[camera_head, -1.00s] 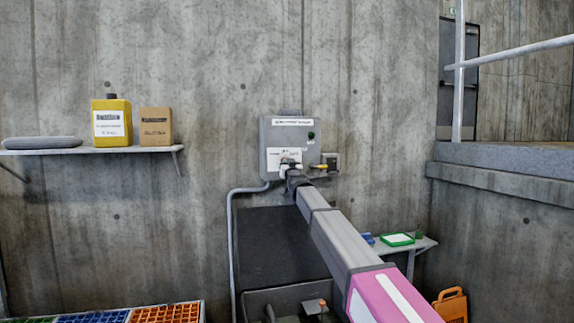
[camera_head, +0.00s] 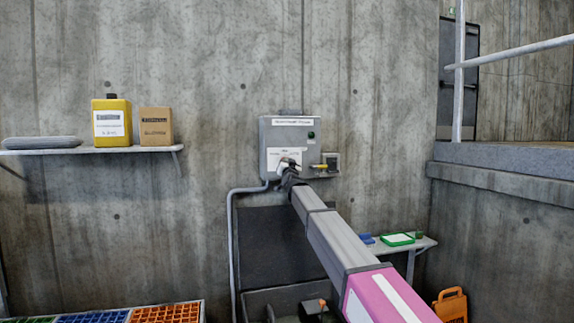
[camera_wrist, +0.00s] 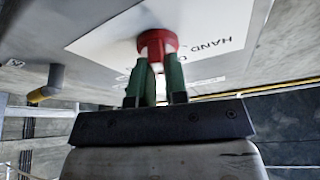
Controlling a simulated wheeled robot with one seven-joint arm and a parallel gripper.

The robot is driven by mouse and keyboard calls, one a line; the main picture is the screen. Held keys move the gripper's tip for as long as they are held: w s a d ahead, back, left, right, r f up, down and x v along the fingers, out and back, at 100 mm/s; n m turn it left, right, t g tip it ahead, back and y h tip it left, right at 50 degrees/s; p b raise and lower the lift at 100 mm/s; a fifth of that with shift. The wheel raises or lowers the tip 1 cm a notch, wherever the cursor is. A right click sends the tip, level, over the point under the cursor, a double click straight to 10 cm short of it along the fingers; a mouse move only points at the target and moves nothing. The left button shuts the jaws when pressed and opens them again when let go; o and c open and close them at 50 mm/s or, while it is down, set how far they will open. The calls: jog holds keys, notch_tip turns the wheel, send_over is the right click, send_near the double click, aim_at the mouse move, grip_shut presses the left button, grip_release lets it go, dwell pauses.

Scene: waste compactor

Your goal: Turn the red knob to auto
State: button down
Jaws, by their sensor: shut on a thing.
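The red knob (camera_wrist: 157,42) sits on a white label plate (camera_wrist: 105,38) on the face of the grey control box (camera_head: 268,138). The word HAND is readable on the plate in the wrist view, upside down; other lettering is partly hidden. My gripper (camera_wrist: 156,68) reaches the knob, with its two green fingers shut on it. In the head view my gripper (camera_head: 288,166) is at the lower part of the box and hides the knob. I cannot tell which setting the knob points to.
A yellow-tipped part (camera_head: 319,167) sticks out at the box's right side, near my gripper. A grey conduit (camera_head: 231,230) runs down from the box. A shelf (camera_head: 70,151) with a yellow canister (camera_head: 111,122) is on the left wall. A small side shelf (camera_head: 424,243) is at right.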

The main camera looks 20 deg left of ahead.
jog(key=shift+w+a+r+m+h, duration=0.1)
jog(key=shift+m+h, duration=0.8)
jog(key=shift+m, duration=0.95)
jog(key=shift+w+m+h, duration=0.1)
jog(key=shift+m+h, duration=0.8)
jog(key=shift+m, duration=0.95)
jog(key=c, duration=1.1)
grip_release()
jog(key=shift+c, duration=0.2)
jog(key=shift+s, duration=0.15)
jog(key=v, duration=1)
jog(key=shift+s+f, duration=0.25)
jog(key=shift+f, duration=0.05)
